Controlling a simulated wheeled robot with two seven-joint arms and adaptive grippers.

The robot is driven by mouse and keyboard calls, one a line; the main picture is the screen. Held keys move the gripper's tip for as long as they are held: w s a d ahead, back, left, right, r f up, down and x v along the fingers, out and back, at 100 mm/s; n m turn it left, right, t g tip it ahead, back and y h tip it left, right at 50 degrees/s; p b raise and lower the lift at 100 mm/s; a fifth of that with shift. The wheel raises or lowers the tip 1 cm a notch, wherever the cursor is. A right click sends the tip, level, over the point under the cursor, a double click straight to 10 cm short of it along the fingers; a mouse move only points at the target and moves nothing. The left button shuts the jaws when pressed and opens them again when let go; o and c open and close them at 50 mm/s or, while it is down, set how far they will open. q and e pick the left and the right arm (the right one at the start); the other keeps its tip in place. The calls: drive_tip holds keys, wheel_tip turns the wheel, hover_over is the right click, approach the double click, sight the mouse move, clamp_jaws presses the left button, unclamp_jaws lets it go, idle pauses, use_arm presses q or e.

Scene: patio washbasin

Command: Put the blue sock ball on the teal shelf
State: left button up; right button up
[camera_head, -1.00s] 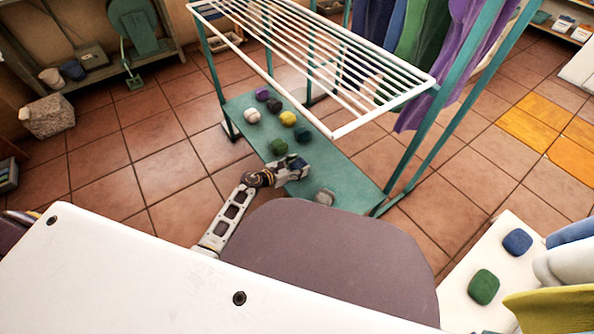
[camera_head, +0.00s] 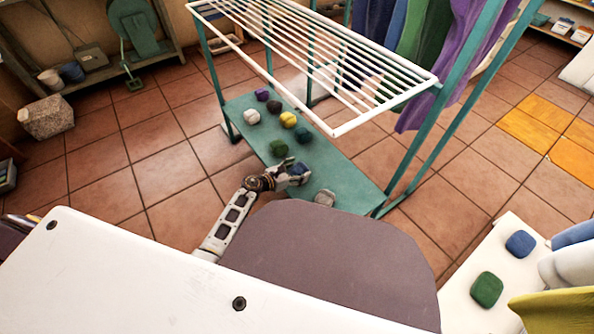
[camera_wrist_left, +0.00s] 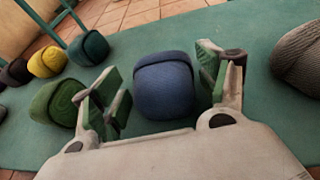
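The blue sock ball (camera_head: 299,169) rests on the teal shelf (camera_head: 345,185), the low board of the drying rack. In the left wrist view the blue sock ball (camera_wrist_left: 164,85) sits on the teal surface (camera_wrist_left: 225,30) between my spread green-padded fingers. My left gripper (camera_head: 289,174) is open, with a small gap on each side of the ball. The left gripper's fingers also show in the left wrist view (camera_wrist_left: 163,90). My right gripper is not in view.
Several other sock balls lie on the shelf: green (camera_head: 279,148), yellow (camera_head: 288,119), dark teal (camera_head: 303,135), white (camera_head: 252,117) and grey (camera_head: 325,198) among them. The rack's white bars (camera_head: 320,60) hang above the shelf. A white surface (camera_head: 455,290) stands at the right.

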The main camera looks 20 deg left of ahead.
use_arm(q)
drive_tip(key=shift+r, duration=0.15)
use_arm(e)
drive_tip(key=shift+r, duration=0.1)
use_arm(q)
drive_tip(key=shift+s+a+r+p, duration=0.2)
drive_tip(key=shift+s+a+p, duration=0.1)
drive_tip(key=shift+s+p, duration=0.1)
drive_tip(key=p+v, duration=0.3)
drive_tip(key=v, duration=0.8)
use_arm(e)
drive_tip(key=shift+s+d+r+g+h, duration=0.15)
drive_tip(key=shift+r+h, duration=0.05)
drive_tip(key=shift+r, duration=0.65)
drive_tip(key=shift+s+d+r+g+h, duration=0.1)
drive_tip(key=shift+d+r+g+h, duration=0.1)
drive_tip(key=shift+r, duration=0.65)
use_arm(q)
drive_tip(key=shift+d, duration=0.1)
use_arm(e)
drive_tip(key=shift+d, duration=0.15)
